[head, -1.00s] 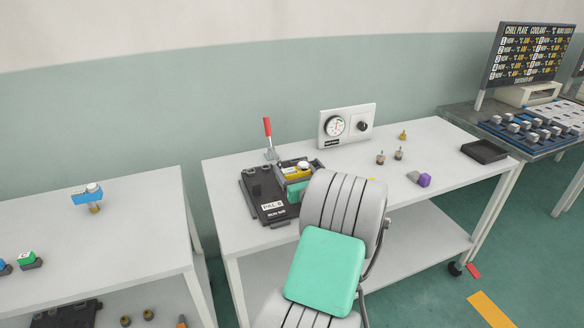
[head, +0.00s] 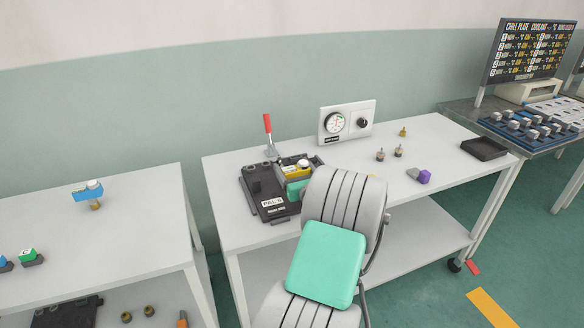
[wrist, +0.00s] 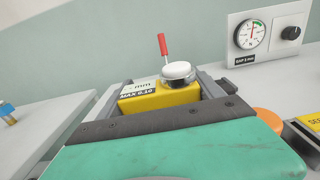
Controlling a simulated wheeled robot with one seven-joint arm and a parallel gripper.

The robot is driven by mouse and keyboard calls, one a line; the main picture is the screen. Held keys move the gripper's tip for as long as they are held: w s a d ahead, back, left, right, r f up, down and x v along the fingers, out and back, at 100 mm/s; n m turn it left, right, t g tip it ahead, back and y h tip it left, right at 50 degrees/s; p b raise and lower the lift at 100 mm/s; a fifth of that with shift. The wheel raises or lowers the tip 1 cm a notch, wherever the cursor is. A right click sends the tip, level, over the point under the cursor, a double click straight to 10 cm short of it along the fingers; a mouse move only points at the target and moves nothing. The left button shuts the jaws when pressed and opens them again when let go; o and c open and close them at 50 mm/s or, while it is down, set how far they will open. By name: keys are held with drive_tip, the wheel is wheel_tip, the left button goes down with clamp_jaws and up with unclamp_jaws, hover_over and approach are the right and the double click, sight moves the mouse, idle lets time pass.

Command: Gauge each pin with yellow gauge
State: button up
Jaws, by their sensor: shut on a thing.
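The yellow gauge (head: 291,169) has a pale round knob on top. In the wrist view the yellow gauge (wrist: 160,99) reads "mm MAX 0.10" and sits between the grey fingers of my gripper (wrist: 158,92), which is shut on it. In the head view my gripper (head: 293,177) is at the right side of the black pallet fixture (head: 268,210), marked PAL. My arm hides part of that area. I cannot tell whether the gauge touches the fixture or any pin. Two small pins (head: 380,155) (head: 399,151) and a brass-coloured piece (head: 403,132) stand farther right on the table.
A red-handled clamp (head: 267,124) rises behind the fixture. A dial box (head: 347,121) stands at the table's back. A purple block (head: 425,176) and a black tray (head: 484,149) lie right. In the wrist view an orange disc (wrist: 268,118) and another yellow item (wrist: 302,132) are at right.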

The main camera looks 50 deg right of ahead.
drive_tip(key=shift+f+b, duration=0.7)
drive_tip(key=shift+f, duration=0.6)
drive_tip(key=o, duration=2)
drive_tip(key=v, duration=0.7)
drive_tip(key=shift+s+a, duration=0.2)
drive_tip(key=shift+s, duration=0.15)
drive_tip(key=shift+r, duration=0.1)
